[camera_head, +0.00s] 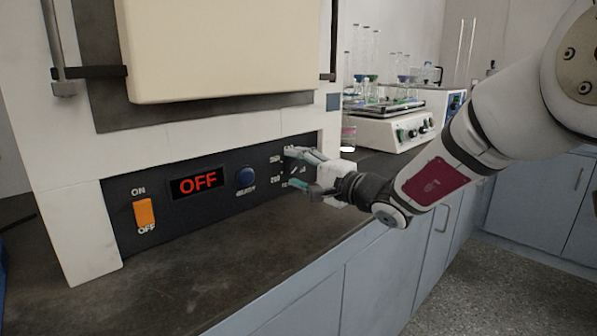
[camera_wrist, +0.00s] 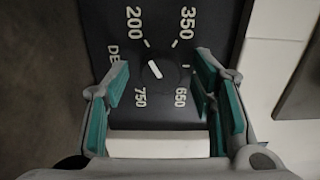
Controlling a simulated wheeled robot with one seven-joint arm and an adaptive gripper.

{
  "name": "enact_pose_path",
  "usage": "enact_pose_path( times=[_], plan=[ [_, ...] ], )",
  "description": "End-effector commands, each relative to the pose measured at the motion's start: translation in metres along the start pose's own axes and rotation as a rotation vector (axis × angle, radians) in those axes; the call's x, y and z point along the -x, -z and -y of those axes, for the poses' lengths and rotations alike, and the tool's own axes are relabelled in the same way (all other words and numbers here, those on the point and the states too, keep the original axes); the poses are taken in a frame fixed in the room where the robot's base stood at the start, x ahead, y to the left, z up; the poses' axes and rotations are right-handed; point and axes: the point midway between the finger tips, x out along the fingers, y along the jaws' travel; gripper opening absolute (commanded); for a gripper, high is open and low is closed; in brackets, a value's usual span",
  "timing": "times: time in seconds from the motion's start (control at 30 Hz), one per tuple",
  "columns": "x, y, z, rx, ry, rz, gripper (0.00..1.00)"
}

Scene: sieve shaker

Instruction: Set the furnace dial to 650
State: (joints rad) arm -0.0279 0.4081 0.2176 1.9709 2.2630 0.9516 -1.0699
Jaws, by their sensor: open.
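The furnace (camera_head: 216,120) stands on the counter, with a dark control panel (camera_head: 150,182) along its lower front. In the wrist view the dial (camera_wrist: 155,69) is a dark round knob with a white pointer line, ringed by the labels 200, 350, 650 and 750. The line slants from upper left, on the 200 side, to lower right, on the 650 side; I cannot tell which end is the pointer's tip. My gripper (camera_head: 300,172) is at the panel's right end and partly hides the dial in the head view. Its teal-padded fingers (camera_wrist: 160,72) are open on either side of the dial, apparently not touching it.
The counter (camera_head: 190,275) in front is clear. A white lab device (camera_head: 390,128) with glassware stands behind the gripper, at right.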

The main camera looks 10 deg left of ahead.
Motion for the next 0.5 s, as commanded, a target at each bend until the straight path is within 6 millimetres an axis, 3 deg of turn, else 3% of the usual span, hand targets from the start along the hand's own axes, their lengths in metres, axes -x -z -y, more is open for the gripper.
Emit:
enact_pose_path(
  times=[0.3,0.5],
  plan=[
    [-0.0025,-0.0001,0.0003,0.0,0.0,0.0,0.51],
    [-0.0024,0.0,0.0003,0.0,0.0,0.0,0.06]
  ],
)
